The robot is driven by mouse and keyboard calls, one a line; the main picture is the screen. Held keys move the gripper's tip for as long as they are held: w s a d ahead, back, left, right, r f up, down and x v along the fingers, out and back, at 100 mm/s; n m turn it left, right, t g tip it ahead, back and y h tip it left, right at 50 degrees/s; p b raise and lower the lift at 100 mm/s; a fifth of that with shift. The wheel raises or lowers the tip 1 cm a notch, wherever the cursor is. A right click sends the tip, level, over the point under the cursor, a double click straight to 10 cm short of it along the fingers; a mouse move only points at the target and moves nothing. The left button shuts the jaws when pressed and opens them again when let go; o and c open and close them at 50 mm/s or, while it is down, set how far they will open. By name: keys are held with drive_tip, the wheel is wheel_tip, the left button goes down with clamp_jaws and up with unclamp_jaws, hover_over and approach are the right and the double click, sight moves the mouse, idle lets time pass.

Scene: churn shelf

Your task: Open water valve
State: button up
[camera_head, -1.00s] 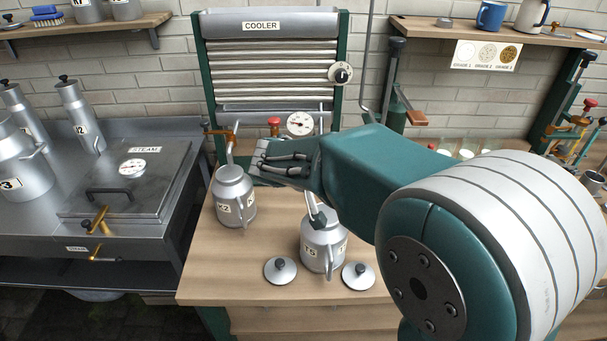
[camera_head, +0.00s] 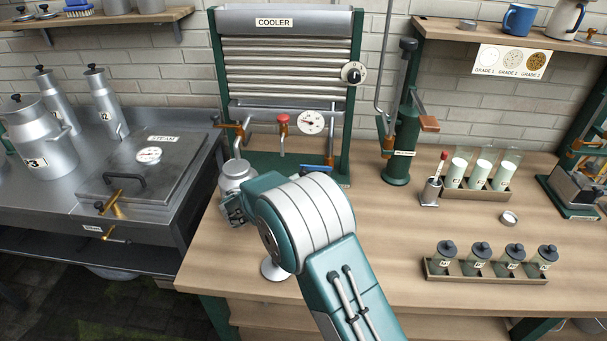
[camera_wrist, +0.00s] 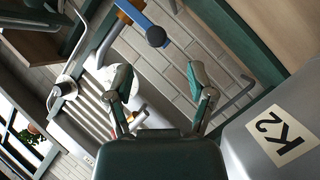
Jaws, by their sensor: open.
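No part in view carries a readable water label. The cooler (camera_head: 275,22) has an orange-brass tap (camera_head: 237,128) at its lower left, a red-knobbed valve (camera_head: 282,120) in the middle and a blue handle (camera_head: 316,168) low at the right. In the wrist view a blue lever (camera_wrist: 142,22) sits by an orange fitting, above and ahead of the fingers and apart from them; I cannot tell which tap it belongs to. My gripper (camera_wrist: 160,85) is open and empty. In the head view my gripper (camera_head: 234,211) is low beside the K2 can (camera_head: 236,172), partly hidden by my arm.
The K2 can (camera_wrist: 270,150) looms close at the right in the wrist view. A lid (camera_head: 268,272) lies at my forearm's left. A green pump (camera_head: 404,140), a tube rack and a jar rack (camera_head: 490,272) stand right. The steam box (camera_head: 150,180) is left. Bench between them is mostly clear.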

sight(301, 175)
drive_tip(key=x, duration=0.7)
drive_tip(key=shift+w+d, duration=0.2)
drive_tip(key=shift+w, duration=0.1)
clamp_jaws()
